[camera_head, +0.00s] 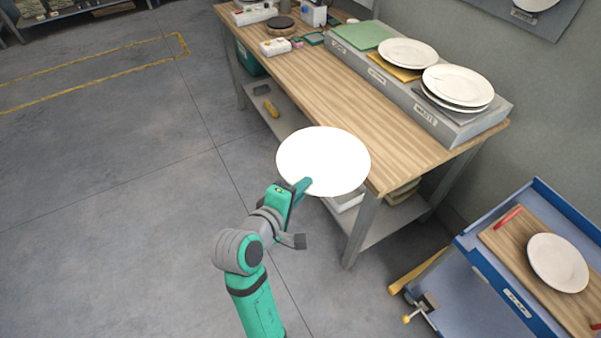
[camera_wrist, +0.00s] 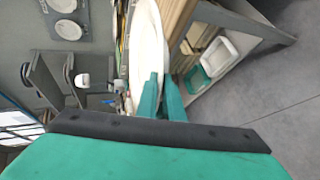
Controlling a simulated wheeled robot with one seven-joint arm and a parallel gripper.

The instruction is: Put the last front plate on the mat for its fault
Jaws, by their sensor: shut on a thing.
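My gripper (camera_head: 304,186) is shut on the rim of a white plate (camera_head: 324,160). The plate is held out beside the bench's near long edge, above the floor. In the wrist view the plate (camera_wrist: 149,45) is edge-on between the teal fingers (camera_wrist: 161,97). On the raised shelf along the bench's back are a bare green mat (camera_head: 361,35), a yellow mat (camera_head: 386,63) under one plate (camera_head: 407,52), and a grey mat (camera_head: 482,114) under several stacked plates (camera_head: 458,84). Another white plate (camera_head: 557,262) lies on the cart. No fault mark is visible on the held plate.
The wooden bench top (camera_head: 370,105) is clear in front of the raised shelf (camera_head: 440,128). Small devices (camera_head: 275,46) stand at its far end. A blue cart (camera_head: 470,250) with a wooden board (camera_head: 520,262) and red handles stands at lower right. Open floor lies left.

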